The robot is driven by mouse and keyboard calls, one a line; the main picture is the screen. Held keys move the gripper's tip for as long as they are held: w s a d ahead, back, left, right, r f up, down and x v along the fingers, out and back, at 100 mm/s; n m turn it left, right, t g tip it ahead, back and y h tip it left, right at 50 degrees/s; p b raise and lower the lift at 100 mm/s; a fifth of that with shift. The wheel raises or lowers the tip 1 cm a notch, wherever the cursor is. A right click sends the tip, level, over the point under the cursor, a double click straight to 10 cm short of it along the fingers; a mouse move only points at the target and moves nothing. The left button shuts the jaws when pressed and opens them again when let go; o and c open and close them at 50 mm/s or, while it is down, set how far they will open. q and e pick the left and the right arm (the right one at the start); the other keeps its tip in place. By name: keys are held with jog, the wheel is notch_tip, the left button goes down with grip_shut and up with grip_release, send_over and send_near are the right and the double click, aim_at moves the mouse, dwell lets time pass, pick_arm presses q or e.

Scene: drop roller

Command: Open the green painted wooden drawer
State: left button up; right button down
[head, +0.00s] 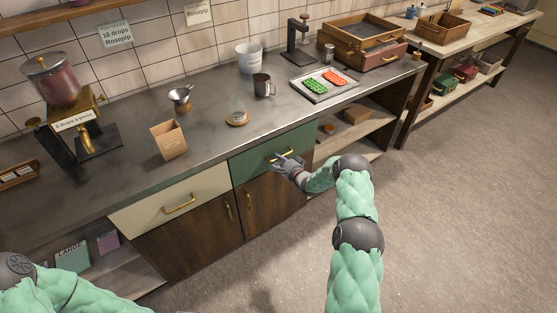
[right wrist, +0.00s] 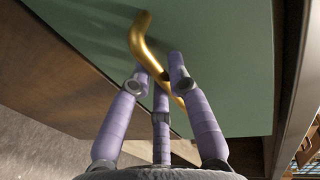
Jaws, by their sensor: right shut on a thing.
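The green drawer (head: 249,166) is in the cabinet under the grey counter, right of the cream drawer, with a brass bar handle (head: 285,153). Its front looks flush with the cabinet in the head view. My right gripper (head: 283,161) is at this handle. In the right wrist view, the purple fingers of my right gripper (right wrist: 164,82) are closed around the lower part of the brass handle (right wrist: 140,37), against the green front (right wrist: 225,55). My left arm shows at the lower left of the head view; its gripper is out of frame.
The cream drawer (head: 150,213) is to the left and the dark wooden doors (head: 200,240) are below. Open shelves (head: 350,122) are to the right. The counter (head: 195,185) holds a dispenser, cups and a tray (head: 325,86). The floor (head: 440,200) in front is clear.

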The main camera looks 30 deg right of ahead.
jog(key=f+p+v, duration=0.2)
jog(key=v, duration=0.9)
jog(key=s+f+p+v, duration=0.1)
jog(key=f+p+v, duration=0.1)
jog(key=v, duration=1)
jog(key=shift+d+f, duration=0.25)
jog(key=shift+f, duration=0.15)
jog(key=shift+s, duration=0.1)
jog(key=c, duration=1.1)
grip_release()
jog(key=shift+c, duration=0.2)
jog(key=v, duration=1.2)
